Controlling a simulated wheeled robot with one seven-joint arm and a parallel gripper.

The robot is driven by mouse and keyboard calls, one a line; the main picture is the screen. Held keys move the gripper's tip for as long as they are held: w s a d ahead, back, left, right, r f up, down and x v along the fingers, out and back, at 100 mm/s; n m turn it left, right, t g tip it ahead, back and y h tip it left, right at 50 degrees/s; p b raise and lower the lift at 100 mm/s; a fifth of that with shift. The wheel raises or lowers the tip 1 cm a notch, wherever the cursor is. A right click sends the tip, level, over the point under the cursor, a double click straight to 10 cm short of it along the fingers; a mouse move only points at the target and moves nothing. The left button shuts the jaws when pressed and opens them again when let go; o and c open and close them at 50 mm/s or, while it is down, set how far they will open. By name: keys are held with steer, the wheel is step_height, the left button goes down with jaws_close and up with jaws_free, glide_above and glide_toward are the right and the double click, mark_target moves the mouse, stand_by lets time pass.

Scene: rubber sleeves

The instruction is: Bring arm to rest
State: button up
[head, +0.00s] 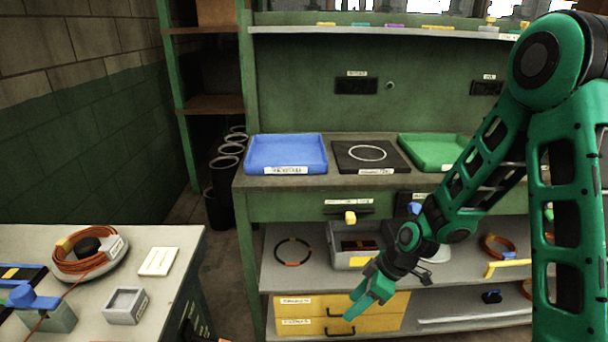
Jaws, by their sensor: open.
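My green arm (480,170) comes in from the right of the head view and reaches down to the left. My gripper (362,302) hangs in front of the workbench's lower shelves, before the yellow drawer unit (300,312). It points down and to the left. Its fingers look apart, and nothing shows between them.
The green workbench (270,182) holds a blue tray (286,150), a dark plate with a white ring (368,153) and a green tray (432,150). At the left, a grey table (180,240) carries a cable coil (88,252) and a small grey box (125,306). Dark bins (220,208) stand between.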

steer(key=s+d+r+m+h, duration=0.2)
steer(key=s+d+r+m, duration=0.15)
steer(key=d+r, duration=0.4)
steer(key=s+d+r+m+h, duration=0.25)
steer(key=d+r+m, duration=0.25)
steer(key=d, duration=0.6)
steer(key=s+d+r+m, duration=0.4)
steer(key=s+m, duration=0.1)
steer(key=s, duration=0.4)
steer(key=s+d+r+m, duration=0.5)
steer(key=s+m, duration=0.1)
steer(key=s, duration=0.3)
steer(key=shift+r+g, duration=0.3)
steer(key=shift+g, duration=0.1)
steer(key=shift+h, duration=0.25)
steer(key=c, duration=0.4)
steer(key=shift+o, duration=0.2)
steer(key=shift+a, duration=0.1)
